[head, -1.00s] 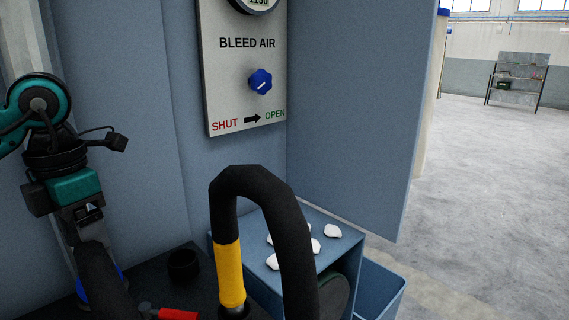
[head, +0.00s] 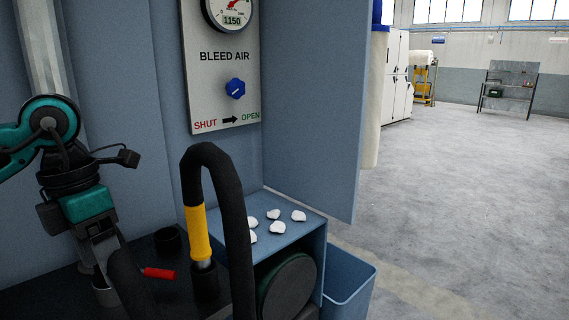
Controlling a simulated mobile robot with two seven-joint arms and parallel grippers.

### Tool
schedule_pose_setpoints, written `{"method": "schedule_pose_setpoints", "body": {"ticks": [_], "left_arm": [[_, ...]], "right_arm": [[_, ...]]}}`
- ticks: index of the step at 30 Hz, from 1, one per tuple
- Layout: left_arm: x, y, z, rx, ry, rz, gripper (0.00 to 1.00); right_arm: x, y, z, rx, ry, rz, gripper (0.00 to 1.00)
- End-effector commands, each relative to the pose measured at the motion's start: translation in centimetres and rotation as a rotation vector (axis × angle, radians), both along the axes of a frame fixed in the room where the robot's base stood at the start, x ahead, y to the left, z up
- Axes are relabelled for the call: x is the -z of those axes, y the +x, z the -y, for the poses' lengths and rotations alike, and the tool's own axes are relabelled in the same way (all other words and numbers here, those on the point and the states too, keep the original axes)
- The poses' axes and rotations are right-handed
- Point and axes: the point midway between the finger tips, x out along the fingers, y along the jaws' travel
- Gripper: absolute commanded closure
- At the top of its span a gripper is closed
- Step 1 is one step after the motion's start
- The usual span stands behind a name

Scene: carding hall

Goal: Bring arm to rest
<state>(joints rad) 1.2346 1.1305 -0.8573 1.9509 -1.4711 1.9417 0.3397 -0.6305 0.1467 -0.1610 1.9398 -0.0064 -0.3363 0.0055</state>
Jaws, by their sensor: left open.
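My left arm comes in from the left, teal and black. Its left gripper (head: 104,268) points down over the dark bench top at the lower left. The jaws are open, and no object shows between them; a black hose partly hides the fingertips. My right arm and right gripper are not in view.
A black hose (head: 238,230) with a yellow sleeve (head: 196,235) arches close in front. A red-handled tool (head: 158,273) and a black cup (head: 168,240) are on the bench. White lumps (head: 277,228) lie on a blue box (head: 312,232). A bleed-air panel (head: 228,70) hangs behind. Open floor lies right.

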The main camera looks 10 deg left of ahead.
Motion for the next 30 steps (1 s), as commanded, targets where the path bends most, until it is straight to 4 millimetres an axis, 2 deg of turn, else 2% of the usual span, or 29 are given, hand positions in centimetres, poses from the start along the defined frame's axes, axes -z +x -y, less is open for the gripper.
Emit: {"method": "schedule_pose_setpoints", "body": {"ticks": [1, 3, 5, 9, 12, 16, 19, 23, 26, 29, 30], "left_arm": [[1.4, 0.0, 2.2, 0.042, -0.079, -0.025, 0.24], [2.6, -0.1, 5.1, 0.084, -0.196, -0.049, 0.24], [3.5, -0.4, 7.7, 0.115, -0.308, -0.072, 0.24], [4.8, -1.5, 14.4, 0.15, -0.622, -0.143, 0.24], [4.6, -2.4, 19.1, 0.12, -0.898, -0.208, 0.24], [3.3, -2.6, 23.5, -0.019, -1.271, -0.296, 0.24], [2.3, -1.5, 25.1, -0.203, -1.533, -0.361, 0.24], [2.7, 1.1, 24.9, -0.542, -1.817, -0.434, 0.24], [5.0, 3.3, 23.3, -0.873, -1.972, -0.481, 0.24], [9.4, 4.9, 20.9, -1.255, -2.056, -0.521, 0.24], [11.7, 5.1, 19.8, -1.421, -2.065, -0.535, 0.24]], "right_arm": [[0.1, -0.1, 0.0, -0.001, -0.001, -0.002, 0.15], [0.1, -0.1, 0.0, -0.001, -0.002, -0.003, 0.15], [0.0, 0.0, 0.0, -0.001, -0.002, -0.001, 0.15], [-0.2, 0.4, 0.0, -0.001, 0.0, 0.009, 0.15], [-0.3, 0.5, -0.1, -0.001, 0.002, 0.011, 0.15], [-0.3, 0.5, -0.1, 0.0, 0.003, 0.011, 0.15], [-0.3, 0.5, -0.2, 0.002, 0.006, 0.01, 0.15], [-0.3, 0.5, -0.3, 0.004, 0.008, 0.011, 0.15], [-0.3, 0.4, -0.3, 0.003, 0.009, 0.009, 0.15], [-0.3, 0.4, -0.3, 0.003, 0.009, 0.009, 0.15], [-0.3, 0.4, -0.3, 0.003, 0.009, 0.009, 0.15]]}}
